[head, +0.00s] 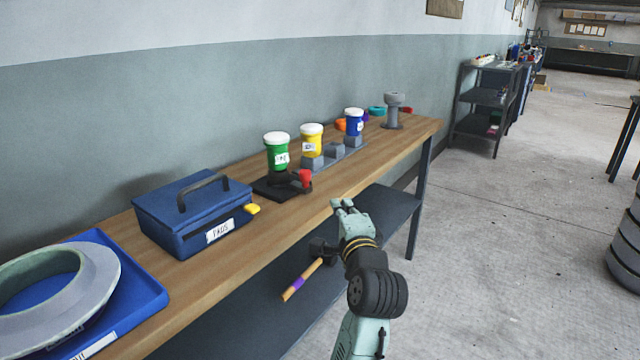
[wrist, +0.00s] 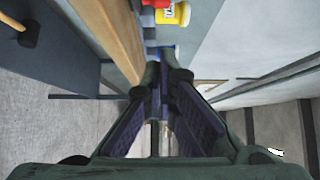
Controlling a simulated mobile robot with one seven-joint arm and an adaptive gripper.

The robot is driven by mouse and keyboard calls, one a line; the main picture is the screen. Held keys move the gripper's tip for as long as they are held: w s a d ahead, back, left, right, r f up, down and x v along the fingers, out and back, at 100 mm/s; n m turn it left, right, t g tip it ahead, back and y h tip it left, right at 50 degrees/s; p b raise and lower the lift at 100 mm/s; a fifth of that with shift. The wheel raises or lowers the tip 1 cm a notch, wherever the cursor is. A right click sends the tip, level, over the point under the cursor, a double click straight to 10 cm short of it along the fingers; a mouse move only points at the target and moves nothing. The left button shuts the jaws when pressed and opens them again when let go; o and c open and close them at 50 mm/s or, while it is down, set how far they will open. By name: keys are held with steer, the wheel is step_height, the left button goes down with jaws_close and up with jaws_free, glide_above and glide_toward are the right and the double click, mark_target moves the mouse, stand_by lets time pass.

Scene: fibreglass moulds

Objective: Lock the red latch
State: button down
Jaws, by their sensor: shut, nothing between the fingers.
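The red latch (head: 305,177) shows as a small red knob at the right end of a dark base (head: 268,189) on the bench. A green jar (head: 277,155) with a white lid stands on that base. My gripper (head: 342,204) is shut and empty, in front of the bench edge, to the right of and lower in the picture than the latch. In the wrist view my gripper's fingers (wrist: 163,75) meet ahead. A red piece (wrist: 156,4), likely the latch, is cut off at the top edge there. The latch's exact position is too small to tell.
A yellow jar (head: 311,142) and a blue jar (head: 354,123) stand farther along the bench (head: 215,265). A blue box (head: 190,213) with a yellow catch sits to the left. A hammer (head: 303,279) lies on the lower shelf. Bare bench top lies in front of the base.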

steer(key=p, duration=0.2)
glide_toward(310, 178)
steer(key=w+d, duration=0.4)
steer(key=shift+w+a+r+p, duration=0.15)
steer(key=shift+w+a+p, duration=0.35)
steer(key=shift+w+a, duration=0.9)
steer(key=shift+a, duration=0.2)
steer(key=shift+w+a, duration=0.8)
steer(key=shift+a, duration=0.25)
steer(key=shift+d+p, duration=0.1)
steer(key=shift+p, duration=0.2)
